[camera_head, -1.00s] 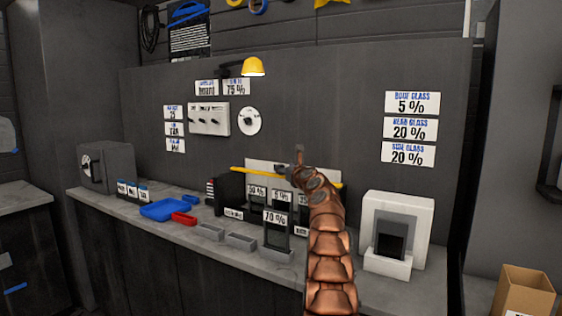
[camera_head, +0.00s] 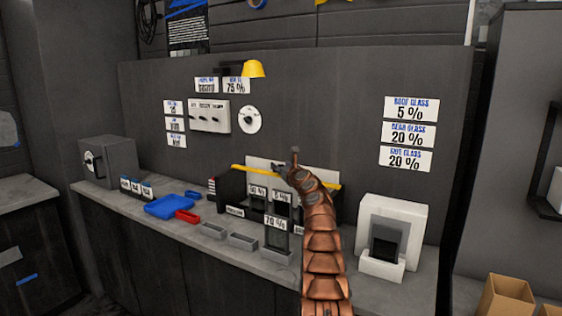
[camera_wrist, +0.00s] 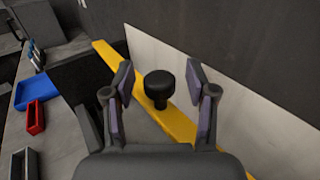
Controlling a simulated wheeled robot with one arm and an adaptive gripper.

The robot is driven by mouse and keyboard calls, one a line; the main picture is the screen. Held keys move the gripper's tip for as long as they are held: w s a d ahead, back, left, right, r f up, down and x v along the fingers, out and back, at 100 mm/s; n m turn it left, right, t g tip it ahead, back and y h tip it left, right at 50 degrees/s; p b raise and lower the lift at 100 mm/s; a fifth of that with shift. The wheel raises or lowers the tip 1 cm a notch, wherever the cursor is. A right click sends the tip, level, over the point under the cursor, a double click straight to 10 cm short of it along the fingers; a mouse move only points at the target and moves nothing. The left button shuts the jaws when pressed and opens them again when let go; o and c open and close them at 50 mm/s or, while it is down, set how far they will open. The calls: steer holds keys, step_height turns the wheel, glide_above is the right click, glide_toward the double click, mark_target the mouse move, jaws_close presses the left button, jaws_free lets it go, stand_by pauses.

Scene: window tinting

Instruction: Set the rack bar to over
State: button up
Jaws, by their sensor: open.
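The rack bar (camera_head: 245,168) is a yellow bar running across the upper part of the black rack (camera_head: 232,187) on the counter. In the wrist view the yellow bar (camera_wrist: 181,122) runs diagonally and carries a black round knob (camera_wrist: 159,88). My gripper (camera_wrist: 160,82) is open, with one finger on each side of the knob and a gap visible on both sides. In the head view my copper arm hides the right part of the rack, and my gripper (camera_head: 285,170) is at the bar.
Tint sample cards, including one marked 70 % (camera_head: 276,222), stand in and before the rack. Grey trays (camera_head: 243,241), a blue tray (camera_head: 172,207) and a red tray (camera_head: 187,216) lie to the left. A white stand (camera_head: 393,240) is on the right. A pale panel (camera_wrist: 215,95) is behind the bar.

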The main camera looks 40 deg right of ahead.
steer(key=shift+w+p, duration=0.2)
steer(key=shift+p, duration=0.2)
jaws_close()
stand_by(0.4)
